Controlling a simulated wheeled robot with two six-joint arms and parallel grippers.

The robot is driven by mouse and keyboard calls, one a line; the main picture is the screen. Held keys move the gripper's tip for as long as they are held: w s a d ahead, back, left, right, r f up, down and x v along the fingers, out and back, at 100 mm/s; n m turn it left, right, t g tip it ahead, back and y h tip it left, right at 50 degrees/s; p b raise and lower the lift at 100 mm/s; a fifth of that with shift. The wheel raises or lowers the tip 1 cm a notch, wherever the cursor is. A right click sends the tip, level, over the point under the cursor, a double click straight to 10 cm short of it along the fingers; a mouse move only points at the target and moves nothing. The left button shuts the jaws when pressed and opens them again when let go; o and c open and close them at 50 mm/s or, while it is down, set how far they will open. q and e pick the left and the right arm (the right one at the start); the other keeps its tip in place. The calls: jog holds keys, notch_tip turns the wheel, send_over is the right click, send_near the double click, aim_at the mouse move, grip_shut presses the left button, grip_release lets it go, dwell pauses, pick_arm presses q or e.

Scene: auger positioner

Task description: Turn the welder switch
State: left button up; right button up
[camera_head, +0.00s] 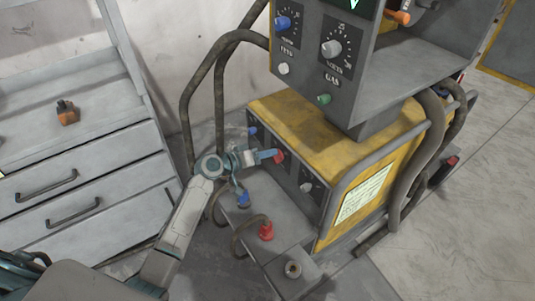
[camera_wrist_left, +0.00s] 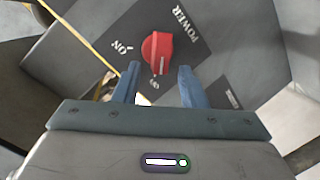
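The welder (camera_head: 290,108) is a yellow and grey machine with a grey front panel. Its red switch (camera_head: 279,157) sits on that panel, partly covered by my left gripper in the head view. In the left wrist view the red switch (camera_wrist_left: 157,53) is a round knob with a raised grip, on a dark plate marked POWER and ON. My left gripper (camera_head: 270,155) points at the switch. In the left wrist view its two blue fingers (camera_wrist_left: 158,72) are apart, with the knob just beyond and between their tips. I cannot tell whether they touch it. My right gripper is not in view.
A control box (camera_head: 330,60) with blue and white knobs stands above the welder. Red and blue cable plugs (camera_head: 266,231) sit on the ledge below the panel. Thick hoses (camera_head: 188,100) loop at the left. A drawer cabinet (camera_head: 85,190) stands left, and open floor lies right.

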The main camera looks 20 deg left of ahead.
pick_arm(q)
jog(key=v, duration=0.9)
jog(key=shift+s+a, duration=0.15)
jog(key=shift+s, duration=0.15)
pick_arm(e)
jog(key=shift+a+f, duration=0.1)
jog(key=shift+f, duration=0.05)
